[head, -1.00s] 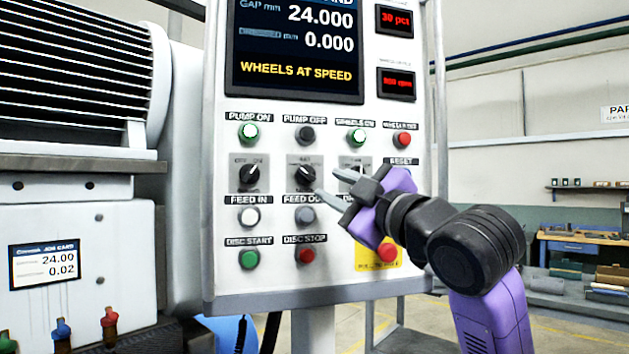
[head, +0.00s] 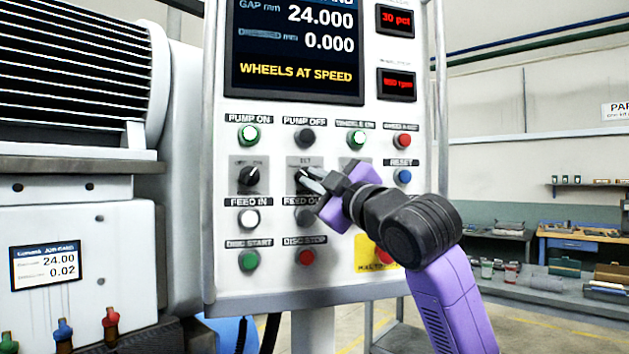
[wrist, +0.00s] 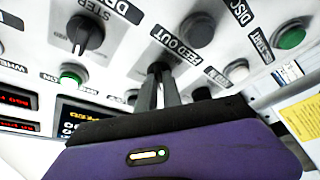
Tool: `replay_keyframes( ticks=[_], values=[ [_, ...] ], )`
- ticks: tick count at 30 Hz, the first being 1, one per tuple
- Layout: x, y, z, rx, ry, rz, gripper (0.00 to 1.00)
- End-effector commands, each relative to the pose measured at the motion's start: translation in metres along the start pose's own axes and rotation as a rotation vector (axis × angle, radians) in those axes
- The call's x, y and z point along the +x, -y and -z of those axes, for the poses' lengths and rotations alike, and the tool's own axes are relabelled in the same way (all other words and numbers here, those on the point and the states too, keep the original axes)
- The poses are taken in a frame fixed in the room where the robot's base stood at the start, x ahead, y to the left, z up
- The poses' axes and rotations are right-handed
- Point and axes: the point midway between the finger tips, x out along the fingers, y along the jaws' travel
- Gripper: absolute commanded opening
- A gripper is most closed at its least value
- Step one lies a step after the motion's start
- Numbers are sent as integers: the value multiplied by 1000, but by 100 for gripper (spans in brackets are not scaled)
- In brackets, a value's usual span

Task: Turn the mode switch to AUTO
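The control panel (head: 215,270) carries a row of three black rotary knobs. The middle knob, under a label that seems to read SET, appears to be the mode switch (head: 301,175). My gripper (head: 311,180) reaches it from the right, its fingers close together at the knob. In the wrist view my gripper (wrist: 159,85) points at the panel, with the two fingers closed in on the knob's handle. No AUTO lettering is legible.
The left knob (head: 249,177) is clear of my gripper. The right-hand knob (wrist: 85,33), marked STEP, is close by. The FEED OUT button (head: 304,216) lies just below. The screen (head: 295,45) reads WHEELS AT SPEED. An emergency-stop button (head: 383,255) is partly behind my arm.

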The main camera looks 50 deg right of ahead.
Motion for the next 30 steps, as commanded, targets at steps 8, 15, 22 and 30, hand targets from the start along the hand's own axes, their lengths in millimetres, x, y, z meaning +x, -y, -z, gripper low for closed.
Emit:
replay_keyframes(
  ticks=[8, 15, 22, 30],
  values=[
    [0, 0, 0, 3, 0, 0, 0],
    [0, 3, 0, 57, -1, -20, 0],
    [0, 6, 0, 197, -1, -76, 0],
    [1, 8, 2, 430, 0, -170, 0]
  ],
)
